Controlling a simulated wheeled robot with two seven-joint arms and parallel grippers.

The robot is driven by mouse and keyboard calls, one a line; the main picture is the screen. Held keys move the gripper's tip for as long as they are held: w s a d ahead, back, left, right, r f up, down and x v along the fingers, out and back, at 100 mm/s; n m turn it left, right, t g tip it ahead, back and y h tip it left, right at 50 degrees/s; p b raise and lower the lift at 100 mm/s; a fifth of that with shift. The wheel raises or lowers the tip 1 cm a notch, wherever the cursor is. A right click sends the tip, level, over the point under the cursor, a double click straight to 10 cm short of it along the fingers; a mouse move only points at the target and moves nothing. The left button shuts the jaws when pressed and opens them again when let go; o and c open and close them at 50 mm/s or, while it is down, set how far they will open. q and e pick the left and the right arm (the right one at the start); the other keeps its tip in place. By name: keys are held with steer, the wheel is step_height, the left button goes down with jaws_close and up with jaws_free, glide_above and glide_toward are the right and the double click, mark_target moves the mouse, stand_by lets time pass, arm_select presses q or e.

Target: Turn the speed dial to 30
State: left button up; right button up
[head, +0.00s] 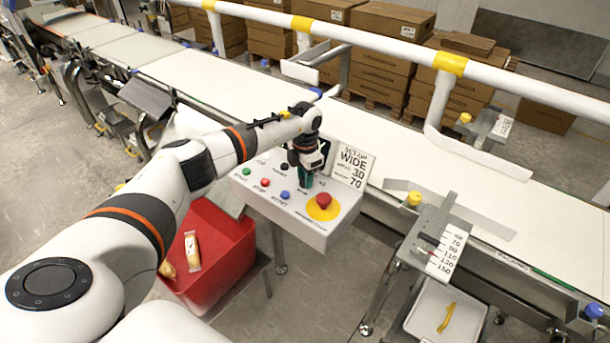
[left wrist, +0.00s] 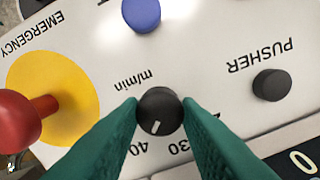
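The speed dial (left wrist: 160,108) is a small black knob with a white mark, on the control panel (head: 308,232). In the left wrist view the mark points down and slightly left, between the printed 40 and 30. My left gripper (left wrist: 160,112) has its green fingers on either side of the dial, seemingly touching it. In the head view the left gripper (head: 305,180) points down at the panel and hides the dial. My right gripper is not in view.
A red emergency button (head: 323,201) on a yellow disc and a blue button (head: 286,195) are near the dial. A black PUSHER knob (left wrist: 272,84) is to its right in the wrist view. A set-up card (head: 350,163) stands behind. A red bin (head: 215,255) is below left.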

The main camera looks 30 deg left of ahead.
arm_select(q)
steer(key=c, duration=0.3)
steer(key=shift+c, duration=0.2)
steer(key=shift+n, duration=0.3)
steer(key=n, duration=0.8)
steer(key=shift+p, duration=0.3)
steer(key=shift+r, duration=0.1)
steer(key=o, duration=1)
steer(key=shift+c, duration=0.2)
